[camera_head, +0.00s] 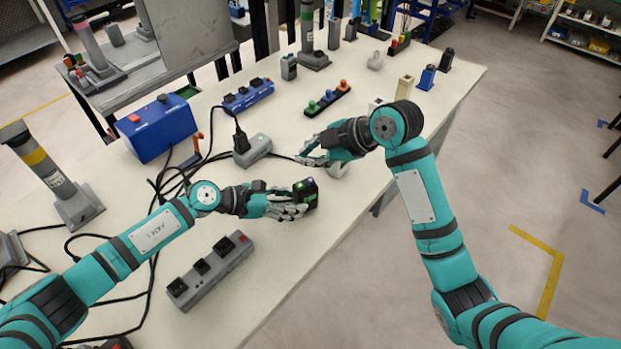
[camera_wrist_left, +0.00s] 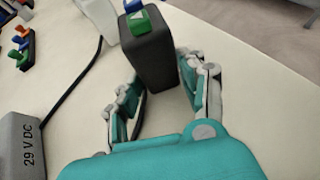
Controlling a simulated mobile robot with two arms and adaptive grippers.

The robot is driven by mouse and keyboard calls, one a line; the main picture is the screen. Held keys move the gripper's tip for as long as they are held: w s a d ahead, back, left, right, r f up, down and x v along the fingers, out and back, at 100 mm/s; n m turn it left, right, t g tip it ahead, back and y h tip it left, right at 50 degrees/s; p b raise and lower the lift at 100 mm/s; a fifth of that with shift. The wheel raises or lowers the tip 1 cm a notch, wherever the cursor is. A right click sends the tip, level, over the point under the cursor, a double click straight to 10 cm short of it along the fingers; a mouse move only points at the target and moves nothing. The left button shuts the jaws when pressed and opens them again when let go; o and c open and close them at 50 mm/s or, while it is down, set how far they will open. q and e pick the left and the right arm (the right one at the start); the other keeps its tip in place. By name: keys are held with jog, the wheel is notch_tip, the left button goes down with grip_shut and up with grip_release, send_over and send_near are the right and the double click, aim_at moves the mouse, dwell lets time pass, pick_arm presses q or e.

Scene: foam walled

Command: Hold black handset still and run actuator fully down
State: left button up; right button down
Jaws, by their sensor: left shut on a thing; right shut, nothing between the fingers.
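The black handset (camera_head: 306,196) stands upright near the table's front edge, with a green button and a blue one on top. My left gripper (camera_head: 290,204) is shut on its sides; in the left wrist view (camera_wrist_left: 165,95) the fingers flank the handset (camera_wrist_left: 152,62). A green arrow button (camera_wrist_left: 139,20) shows on its top face. My right gripper (camera_head: 304,158) is shut and empty, above and behind the handset, apart from it. A pale object (camera_head: 338,169) lies partly hidden under the right hand. I cannot tell which thing is the actuator.
A grey box (camera_head: 256,151) with a cable stands behind; it reads "29 V DC" in the left wrist view (camera_wrist_left: 25,145). A grey socket strip (camera_head: 208,270) lies in front left. A blue box (camera_head: 156,127) and a coloured-knob strip (camera_head: 326,99) stand farther back. Cables cross the left.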

pick_arm(q)
jog(key=o, duration=0.9)
jog(key=shift+o, duration=0.2)
